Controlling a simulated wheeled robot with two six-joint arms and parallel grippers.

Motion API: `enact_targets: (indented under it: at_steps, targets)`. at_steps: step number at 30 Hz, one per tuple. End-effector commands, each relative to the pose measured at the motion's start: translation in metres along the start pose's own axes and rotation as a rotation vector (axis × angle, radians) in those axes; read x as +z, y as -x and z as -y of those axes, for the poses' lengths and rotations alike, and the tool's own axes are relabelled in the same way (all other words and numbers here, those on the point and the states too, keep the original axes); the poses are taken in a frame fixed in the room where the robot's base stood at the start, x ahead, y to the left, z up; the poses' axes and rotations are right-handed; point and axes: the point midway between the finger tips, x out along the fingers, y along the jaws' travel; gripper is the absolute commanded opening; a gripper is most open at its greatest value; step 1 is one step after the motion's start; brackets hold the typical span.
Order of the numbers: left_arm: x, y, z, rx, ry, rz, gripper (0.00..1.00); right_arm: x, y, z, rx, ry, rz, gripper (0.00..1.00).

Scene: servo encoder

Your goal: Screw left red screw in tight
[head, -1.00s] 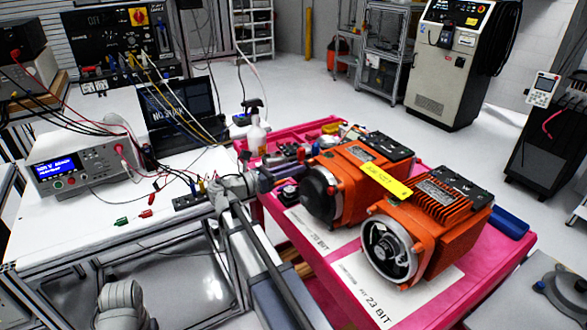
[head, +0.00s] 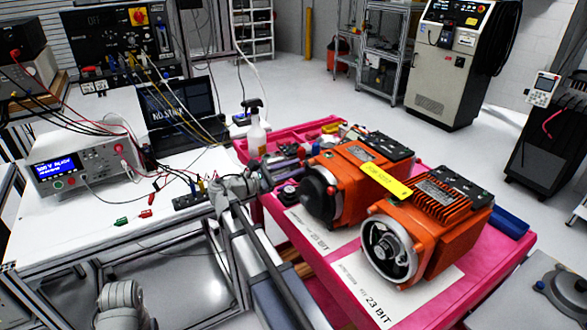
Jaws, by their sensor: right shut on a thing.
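My right gripper (head: 262,180) is at the edge between the white bench and the pink table, its arm rising from the lower middle. It is shut on a small dark thing, hard to make out at this size. Two orange motors, a rear one (head: 358,165) with a dark round front and a front one (head: 440,222) with an open silver ring, lie to the right of the gripper, apart from it. No red screw can be made out on them. A grey part of my own body shows at the bottom left; my left gripper is not in view.
The pink table (head: 318,262) holds white paper sheets (head: 385,295), small tools and a blue tray (head: 510,222). A spray bottle (head: 256,138) stands behind the gripper. The white bench (head: 75,225) carries a meter (head: 75,168), cables and a laptop (head: 178,110).

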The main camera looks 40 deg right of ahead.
Motion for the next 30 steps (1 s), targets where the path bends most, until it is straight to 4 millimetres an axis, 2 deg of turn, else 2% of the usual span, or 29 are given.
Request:
enact_targets:
  at_steps: [30]
  targets:
    - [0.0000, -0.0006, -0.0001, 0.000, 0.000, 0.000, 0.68, -0.0005, 0.0004, 0.0010, -0.001, -0.965, 0.000, 0.00]
